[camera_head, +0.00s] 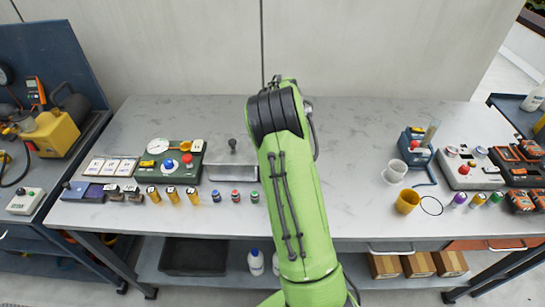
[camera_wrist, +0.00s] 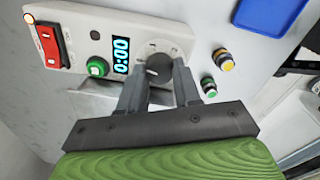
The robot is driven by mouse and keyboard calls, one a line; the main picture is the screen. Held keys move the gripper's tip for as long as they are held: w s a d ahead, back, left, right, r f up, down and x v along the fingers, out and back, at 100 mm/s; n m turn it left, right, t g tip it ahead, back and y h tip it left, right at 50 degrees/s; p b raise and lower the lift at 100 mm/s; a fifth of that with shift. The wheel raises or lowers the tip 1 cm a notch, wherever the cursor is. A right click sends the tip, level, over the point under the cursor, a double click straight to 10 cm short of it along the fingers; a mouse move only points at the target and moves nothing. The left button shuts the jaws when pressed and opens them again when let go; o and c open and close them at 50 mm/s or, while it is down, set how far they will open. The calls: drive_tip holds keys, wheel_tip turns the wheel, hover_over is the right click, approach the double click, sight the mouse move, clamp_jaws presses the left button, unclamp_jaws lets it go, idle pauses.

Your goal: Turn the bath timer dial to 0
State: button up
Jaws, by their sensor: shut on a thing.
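The bath timer panel (camera_wrist: 75,18) is a white box in the wrist view. Its round grey dial (camera_wrist: 159,66) sits on a pale scale plate, with a light pointer mark on its face. The scale numbers are too small to read. The display (camera_wrist: 121,55) beside it reads 0:00 in blue digits. My gripper (camera_wrist: 160,80) has one finger on each side of the dial and is shut on it. In the head view the gripper and the timer are hidden, and I see only my green arm.
A green button (camera_wrist: 97,67) and a red rocker switch (camera_wrist: 47,46) sit left on the panel. A blue tray (camera_wrist: 268,12) is beyond. The grey bench (camera_head: 350,130) holds several devices either side of my arm.

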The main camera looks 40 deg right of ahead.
drive_tip(key=shift+n+b, duration=0.4)
drive_tip(key=shift+n, duration=0.9)
drive_tip(key=shift+r+n, duration=0.1)
drive_tip(key=shift+n, duration=0.2)
drive_tip(key=o, duration=1.1)
drive_tip(key=shift+c, duration=0.2)
wheel_tip(320, 180, up, 16)
drive_tip(key=p, duration=0.4)
drive_tip(key=shift+s+f, duration=0.2)
drive_tip(key=shift+s, duration=0.15)
